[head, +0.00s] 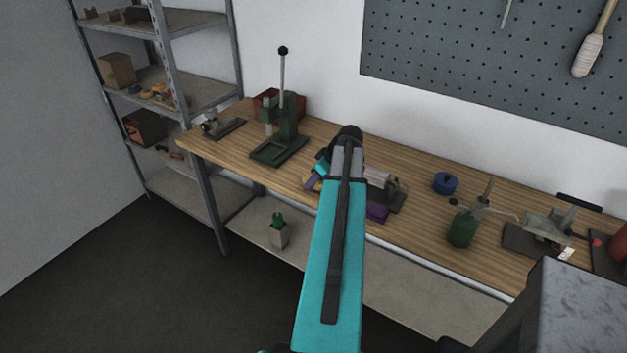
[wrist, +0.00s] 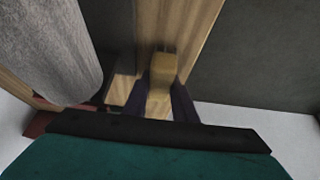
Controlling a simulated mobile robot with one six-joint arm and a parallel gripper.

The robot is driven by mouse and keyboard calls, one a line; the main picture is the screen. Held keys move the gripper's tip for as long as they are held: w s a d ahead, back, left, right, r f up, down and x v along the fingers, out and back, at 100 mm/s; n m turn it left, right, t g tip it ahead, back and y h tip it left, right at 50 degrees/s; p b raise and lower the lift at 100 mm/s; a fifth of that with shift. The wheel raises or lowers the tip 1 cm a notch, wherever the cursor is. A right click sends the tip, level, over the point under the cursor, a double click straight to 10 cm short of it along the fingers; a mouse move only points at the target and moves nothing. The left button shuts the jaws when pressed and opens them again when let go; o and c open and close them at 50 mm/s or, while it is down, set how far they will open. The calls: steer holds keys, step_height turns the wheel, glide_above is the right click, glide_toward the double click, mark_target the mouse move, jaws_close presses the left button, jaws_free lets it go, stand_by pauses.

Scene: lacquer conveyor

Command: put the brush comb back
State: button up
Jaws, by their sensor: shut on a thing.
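My gripper (wrist: 160,98) is shut on a tan, wood-coloured piece (wrist: 161,70), probably the brush comb. The piece sits between two dark fingers in the wrist view, and only its blocky near end shows clearly. In the head view my teal arm reaches out over the front of the workbench and hides most of the gripper. I cannot tell where the brush comb's place is.
The wooden workbench (head: 415,215) carries a green lever press (head: 282,140), a blue ring (head: 445,183) and a green oil can (head: 462,230). A large grey rounded thing (wrist: 50,45) is close at the left of the wrist view. Metal shelving (head: 200,95) stands left.

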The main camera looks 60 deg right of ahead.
steer(key=shift+f, duration=0.15)
steer(key=o, duration=0.7)
steer(key=shift+r, duration=0.25)
steer(key=shift+b+v, duration=1.5)
steer(key=shift+v, duration=4.45)
